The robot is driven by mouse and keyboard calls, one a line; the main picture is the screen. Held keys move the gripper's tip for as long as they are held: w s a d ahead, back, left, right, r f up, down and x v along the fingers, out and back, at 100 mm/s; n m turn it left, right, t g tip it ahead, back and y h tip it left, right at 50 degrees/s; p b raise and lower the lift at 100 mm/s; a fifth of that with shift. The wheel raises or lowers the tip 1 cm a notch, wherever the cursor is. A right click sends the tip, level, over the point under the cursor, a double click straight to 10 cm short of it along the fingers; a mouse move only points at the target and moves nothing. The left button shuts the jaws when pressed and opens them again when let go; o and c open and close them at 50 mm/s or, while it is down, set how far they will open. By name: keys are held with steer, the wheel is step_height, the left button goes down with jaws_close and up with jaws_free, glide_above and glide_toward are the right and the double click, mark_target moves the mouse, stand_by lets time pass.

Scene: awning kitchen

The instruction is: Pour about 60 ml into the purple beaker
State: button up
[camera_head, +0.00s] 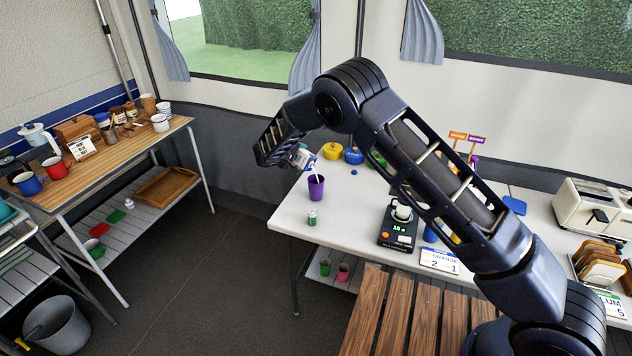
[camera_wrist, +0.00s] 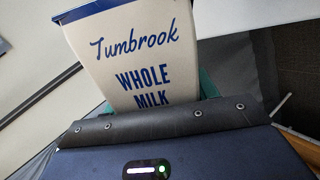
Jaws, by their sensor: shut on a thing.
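The purple beaker (camera_head: 316,188) stands upright near the left end of the white table. My gripper (camera_head: 291,156) is above and a little left of it, shut on a milk carton (camera_head: 303,158). The carton is tilted toward the beaker. A thin white stream shows between the carton and the beaker's mouth. The milk level inside the beaker cannot be made out. In the wrist view the carton (camera_wrist: 135,55) is cream with blue lettering, "Tumbrook WHOLE MILK", and sits between the fingers; its spout is out of that picture.
A small green-and-white can (camera_head: 312,217) stands in front of the beaker. A black scale (camera_head: 397,228) with a white cup (camera_head: 403,212) is to the right. Yellow (camera_head: 332,151) and blue (camera_head: 354,155) pots stand behind. My arm hides part of the table.

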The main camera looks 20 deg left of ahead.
steer(key=shift+a+r, duration=0.2)
steer(key=shift+a, duration=0.1)
stand_by(0.4)
steer(key=shift+d+r+m+y, duration=0.1)
steer(key=shift+m+y, duration=0.3)
steer(key=shift+y, duration=0.1)
stand_by(1.0)
steer(key=shift+w+a+f+n+h, duration=0.15)
steer(key=shift+a+f+n+h, duration=0.05)
steer(key=shift+f+n+h, duration=0.8)
step_height(320, 180, down, 2)
steer(key=shift+d+n+g+h, duration=0.15)
steer(key=shift+n+g+h, duration=0.35)
steer(key=shift+n+h, duration=0.3)
stand_by(0.6)
